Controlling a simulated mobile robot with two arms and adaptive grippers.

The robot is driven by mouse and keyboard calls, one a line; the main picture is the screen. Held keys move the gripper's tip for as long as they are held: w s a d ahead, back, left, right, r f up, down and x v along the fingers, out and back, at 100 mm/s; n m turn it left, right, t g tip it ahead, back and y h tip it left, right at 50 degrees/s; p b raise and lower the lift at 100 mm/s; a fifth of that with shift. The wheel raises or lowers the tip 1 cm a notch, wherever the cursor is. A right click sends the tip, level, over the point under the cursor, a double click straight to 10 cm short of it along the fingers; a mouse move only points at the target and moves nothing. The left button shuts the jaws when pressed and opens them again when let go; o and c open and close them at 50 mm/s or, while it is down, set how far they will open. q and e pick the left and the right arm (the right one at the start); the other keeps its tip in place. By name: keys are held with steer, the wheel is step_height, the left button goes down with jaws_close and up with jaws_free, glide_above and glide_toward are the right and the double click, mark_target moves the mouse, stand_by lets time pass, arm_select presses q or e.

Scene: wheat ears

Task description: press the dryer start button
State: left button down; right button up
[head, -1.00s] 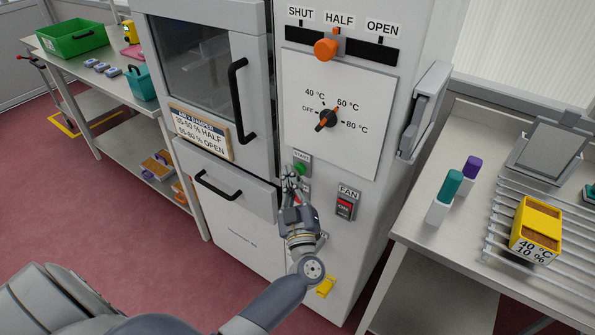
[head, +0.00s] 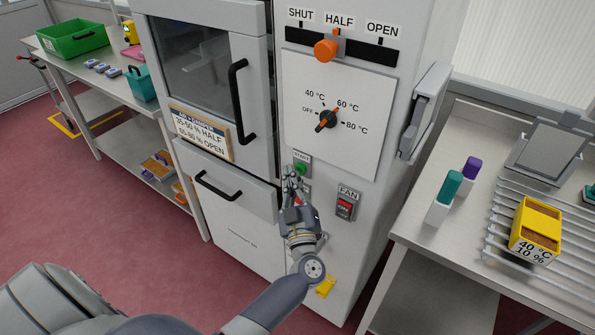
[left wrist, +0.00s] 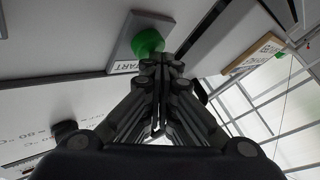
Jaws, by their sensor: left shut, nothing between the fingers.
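The dryer (head: 236,215) is a tall pale cabinet. Its green start button (head: 301,169) sits on a small plate labelled START, left of the fan switch. My left gripper (head: 289,172) is shut and empty, with its fingertips just left of and slightly below the green button in the head view. In the left wrist view the green button (left wrist: 148,42) lies just beyond the shut fingertips (left wrist: 161,65), a little to the left. I cannot tell whether they touch it. My right gripper is not in view.
A red fan switch (head: 344,206) is right of my gripper. Above are a temperature dial (head: 327,119) and an orange slider (head: 326,50) at HALF. A black drawer handle (head: 217,187) is to the left. A table (head: 412,226) with a yellow box (head: 537,222) stands at right.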

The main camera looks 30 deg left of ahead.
arm_select(q)
steer(key=shift+s+p, duration=0.4)
steer(key=shift+s, duration=0.4)
steer(key=s, duration=0.1)
steer(key=s+p, duration=0.1)
steer(key=s, duration=0.1)
steer(key=s+p, duration=0.1)
steer(key=s, duration=0.1)
steer(key=shift+a, duration=0.25)
stand_by(0.4)
